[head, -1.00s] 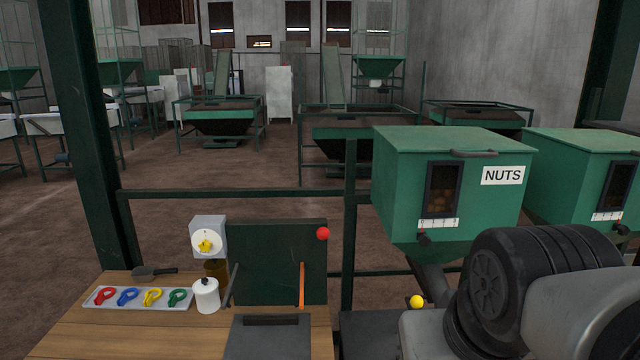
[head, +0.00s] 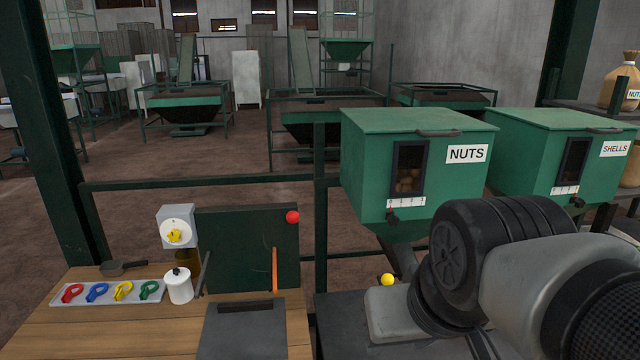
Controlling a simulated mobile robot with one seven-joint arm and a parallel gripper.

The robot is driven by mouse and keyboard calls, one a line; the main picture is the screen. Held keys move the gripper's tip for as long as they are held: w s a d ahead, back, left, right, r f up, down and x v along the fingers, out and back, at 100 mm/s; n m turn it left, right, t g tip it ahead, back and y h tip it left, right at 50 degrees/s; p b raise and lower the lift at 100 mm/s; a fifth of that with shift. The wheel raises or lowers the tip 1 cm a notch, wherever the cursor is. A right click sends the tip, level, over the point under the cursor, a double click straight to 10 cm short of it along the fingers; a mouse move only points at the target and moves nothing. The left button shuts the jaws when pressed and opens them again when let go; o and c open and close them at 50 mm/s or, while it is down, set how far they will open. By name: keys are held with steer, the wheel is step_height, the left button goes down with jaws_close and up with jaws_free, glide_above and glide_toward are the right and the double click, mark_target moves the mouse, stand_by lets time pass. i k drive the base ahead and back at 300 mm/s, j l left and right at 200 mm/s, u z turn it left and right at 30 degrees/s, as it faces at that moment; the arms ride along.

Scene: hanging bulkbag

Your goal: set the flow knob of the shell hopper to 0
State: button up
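The shell hopper (head: 545,150) is the green box on the right, with a "SHELLS" label (head: 615,148) and a dark window. Its flow knob (head: 577,202) is a small dark knob under a white scale strip (head: 565,190); the setting is too small to read. My arm rises in front of the hoppers at lower right and partly covers the area below the shell hopper. My gripper is not in view.
The nuts hopper (head: 466,190) with its own knob (head: 392,216) stands left of the shell hopper. A wooden bench (head: 70,325) at lower left holds a tray of coloured clips (head: 108,291) and a white pot (head: 178,286). Sacks (head: 618,92) stand at far right.

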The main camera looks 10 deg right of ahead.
mark_target(579, 203)
steer(key=z, duration=1.35)
